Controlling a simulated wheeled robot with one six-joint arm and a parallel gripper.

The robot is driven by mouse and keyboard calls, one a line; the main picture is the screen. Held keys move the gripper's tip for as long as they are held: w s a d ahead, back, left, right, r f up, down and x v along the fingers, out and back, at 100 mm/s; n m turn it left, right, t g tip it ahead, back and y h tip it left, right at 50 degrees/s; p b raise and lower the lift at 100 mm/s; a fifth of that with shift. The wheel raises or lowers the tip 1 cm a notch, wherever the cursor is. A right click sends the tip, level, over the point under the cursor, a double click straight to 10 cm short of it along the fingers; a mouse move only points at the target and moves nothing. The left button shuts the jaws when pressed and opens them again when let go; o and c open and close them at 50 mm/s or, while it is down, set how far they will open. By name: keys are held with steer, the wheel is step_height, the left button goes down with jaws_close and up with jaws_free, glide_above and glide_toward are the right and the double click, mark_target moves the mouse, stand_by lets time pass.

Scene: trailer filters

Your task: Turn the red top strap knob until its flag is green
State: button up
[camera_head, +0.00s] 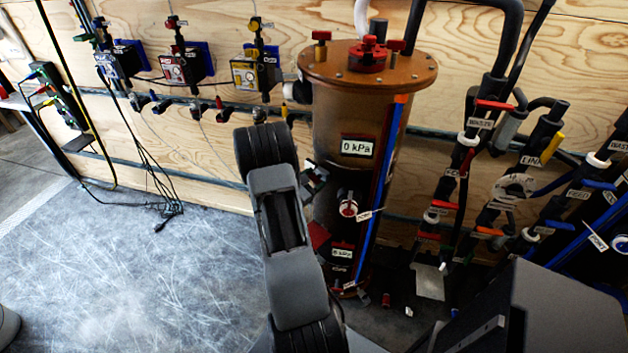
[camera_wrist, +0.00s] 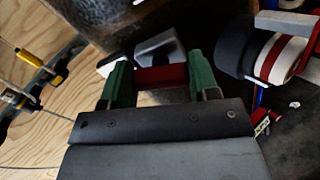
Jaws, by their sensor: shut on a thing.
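My gripper (camera_wrist: 159,82) has green fingers in the wrist view. They are closed on either side of a red piece (camera_wrist: 161,76), which looks like the red knob. A grey block (camera_wrist: 158,47) sits just beyond it. In the head view my gripper (camera_head: 315,178) is at the left side of the brown cylindrical tank (camera_head: 335,120), and my arm hides much of that side. The knob cannot be made out there. No flag can be clearly picked out in either view, so its colour cannot be told.
A dark cylinder with white and red bands (camera_wrist: 280,55) is close right of my gripper. Pipes and valves with coloured handles (camera_head: 495,105) crowd the right. Small regulators (camera_head: 180,68) hang on the plywood wall. Cables (camera_head: 160,195) lie on the floor at left, which is otherwise open.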

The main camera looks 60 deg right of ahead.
steer(key=o, duration=0.9)
steer(key=b+v, duration=0.1)
steer(key=v, duration=1.2)
steer(key=shift+w+a, duration=0.15)
steer(key=shift+a, duration=0.25)
